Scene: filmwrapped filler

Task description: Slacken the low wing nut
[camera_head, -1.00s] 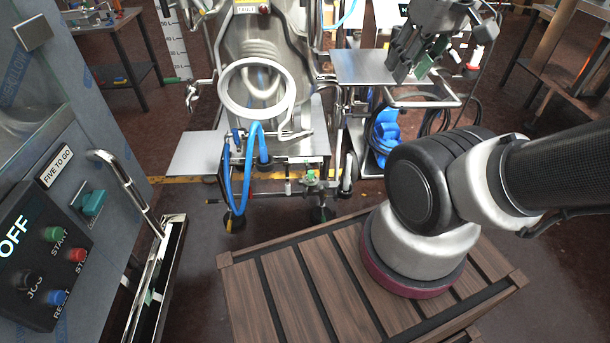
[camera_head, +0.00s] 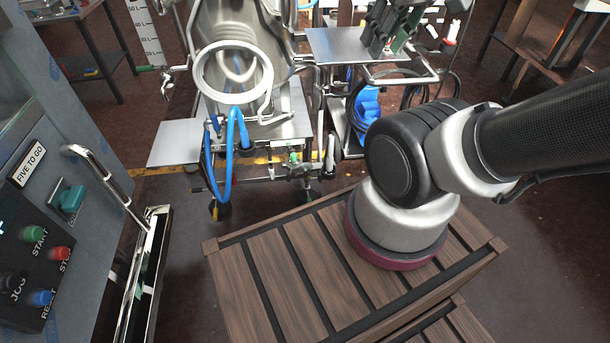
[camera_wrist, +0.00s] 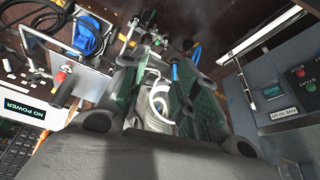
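I cannot make out a wing nut for certain. A small green fitting (camera_head: 294,157) sits low on the metal frame below the machine, left of centre in the head view; it is too small to tell its shape. My gripper (camera_head: 388,42) is high at the upper right in the head view, well above and to the right of that fitting. In the wrist view, its two green-padded fingers (camera_wrist: 160,80) stand apart with nothing held. A pale coil on the machine (camera_wrist: 158,103) shows between them, farther off.
A blue hose (camera_head: 229,150) loops down beside the frame under the white ring (camera_head: 232,72). A steel shelf (camera_head: 345,45) is below my gripper. A control cabinet (camera_head: 100,120) with a chrome handle stands left. A slatted wooden crate (camera_head: 260,285) fills the front. Dark floor lies between.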

